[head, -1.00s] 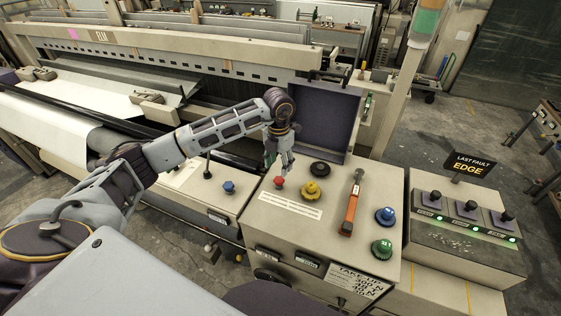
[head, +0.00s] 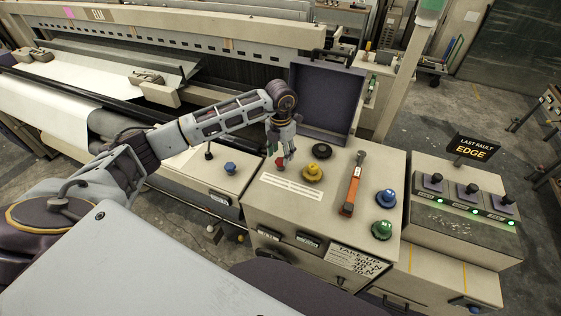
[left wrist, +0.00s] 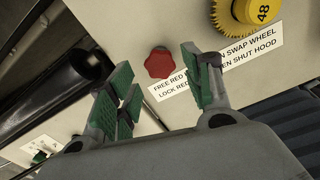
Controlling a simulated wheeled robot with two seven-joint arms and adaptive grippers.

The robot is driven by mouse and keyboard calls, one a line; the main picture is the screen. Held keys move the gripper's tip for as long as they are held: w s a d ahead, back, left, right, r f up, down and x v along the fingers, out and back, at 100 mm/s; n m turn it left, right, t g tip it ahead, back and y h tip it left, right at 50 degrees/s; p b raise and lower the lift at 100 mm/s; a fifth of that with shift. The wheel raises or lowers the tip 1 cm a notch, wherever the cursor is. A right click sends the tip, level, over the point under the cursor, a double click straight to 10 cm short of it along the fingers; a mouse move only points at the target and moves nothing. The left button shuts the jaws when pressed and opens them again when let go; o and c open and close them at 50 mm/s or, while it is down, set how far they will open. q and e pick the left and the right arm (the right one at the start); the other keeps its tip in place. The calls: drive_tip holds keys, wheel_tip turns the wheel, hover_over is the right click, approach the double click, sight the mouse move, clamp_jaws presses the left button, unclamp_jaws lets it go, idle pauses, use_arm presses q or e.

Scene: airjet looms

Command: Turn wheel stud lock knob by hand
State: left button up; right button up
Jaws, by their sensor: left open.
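The red lobed knob (head: 280,162) sits on the beige top of the control box, left of the yellow wheel (head: 312,173). In the left wrist view the red knob (left wrist: 159,62) is at upper centre, beside a white label whose visible words mention red, swap wheel and shut hood. The yellow wheel marked 48 (left wrist: 257,10) is at the top right there. My left gripper (head: 284,157) points down at the red knob. Its green-padded fingers are open, one on each side of the knob in the wrist view. I cannot tell whether they touch it. My right gripper is not in view.
The hood (head: 328,98) stands open behind the knob. A black wheel (head: 322,151), an orange-handled tool (head: 353,183), a blue wheel (head: 386,198) and a green wheel (head: 382,230) are on the same top. A blue knob (head: 230,168) is on the lower panel to the left.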

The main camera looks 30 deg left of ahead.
sight(280, 161)
use_arm(q)
drive_tip(key=shift+f+b, duration=0.75)
drive_tip(key=shift+f, duration=1.3)
drive_tip(key=shift+f, duration=0.15)
drive_tip(key=shift+c, duration=0.4)
drive_tip(key=c, duration=0.7)
